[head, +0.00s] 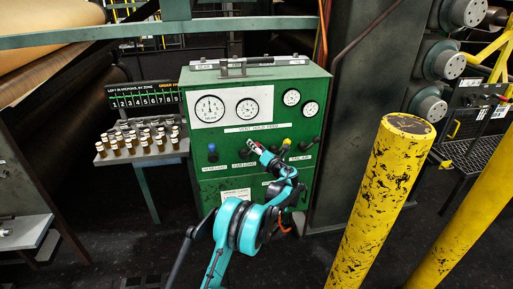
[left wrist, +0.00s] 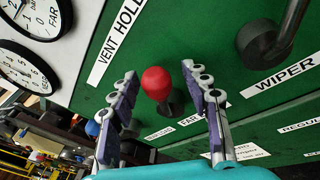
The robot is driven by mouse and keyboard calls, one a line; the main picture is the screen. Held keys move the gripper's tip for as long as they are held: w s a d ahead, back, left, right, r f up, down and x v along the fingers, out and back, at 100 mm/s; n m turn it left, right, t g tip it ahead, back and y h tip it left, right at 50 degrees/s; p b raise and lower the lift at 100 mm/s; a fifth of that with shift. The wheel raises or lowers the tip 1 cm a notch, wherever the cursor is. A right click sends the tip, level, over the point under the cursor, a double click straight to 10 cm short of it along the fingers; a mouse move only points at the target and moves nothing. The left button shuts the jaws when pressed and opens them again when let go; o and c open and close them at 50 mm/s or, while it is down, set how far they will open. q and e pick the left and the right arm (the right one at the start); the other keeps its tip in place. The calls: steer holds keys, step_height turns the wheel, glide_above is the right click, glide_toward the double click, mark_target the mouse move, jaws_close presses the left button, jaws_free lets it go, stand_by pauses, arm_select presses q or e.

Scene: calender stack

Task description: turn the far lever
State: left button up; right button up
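The far lever has a red ball knob (left wrist: 157,83) on a dark stem, above a partly hidden label starting "FAR" (left wrist: 190,119) on the green panel. My left gripper (left wrist: 159,73) is open, one finger on each side of the red knob, with visible gaps between. In the head view my left gripper (head: 255,147) is at the panel front, over the "FAR LOAD" label (head: 242,165), and largely hides the red knob. My right gripper is in neither view.
The green control box (head: 212,172) carries gauges on top. A blue-knobbed lever (head: 212,148) stands left of the gripper and a yellow-knobbed one (head: 286,142) right. Yellow posts (head: 383,200) stand to the right. A shelf of small jars (head: 142,152) is at left.

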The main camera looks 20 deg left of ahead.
arm_select(q)
steer(key=shift+s, duration=0.1)
steer(key=v, duration=1.2)
steer(key=s+a+r+n+g+h, duration=0.1)
steer(key=s+r+n+g+h, duration=0.15)
steer(key=s+n, duration=0.6)
steer(key=s+a+r+n+g+h, duration=0.1)
steer(key=s+r+n+h, duration=0.2)
steer(key=s+n, duration=0.55)
steer(key=s+d+f+n+h, duration=0.2)
steer(key=s+n, duration=0.3)
steer(key=s, duration=0.4)
steer(key=s+d+f+n+h, duration=0.2)
steer(key=s+d+n+h, duration=0.1)
steer(key=s+n, duration=0.3)
steer(key=s+d+f+n+h, duration=0.2)
steer(key=s+n, duration=0.4)
steer(key=s, duration=0.5)
steer(key=shift+s+d+f+g, duration=0.35)
steer(key=shift+d+f+g, duration=0.15)
steer(key=shift+d, duration=0.6)
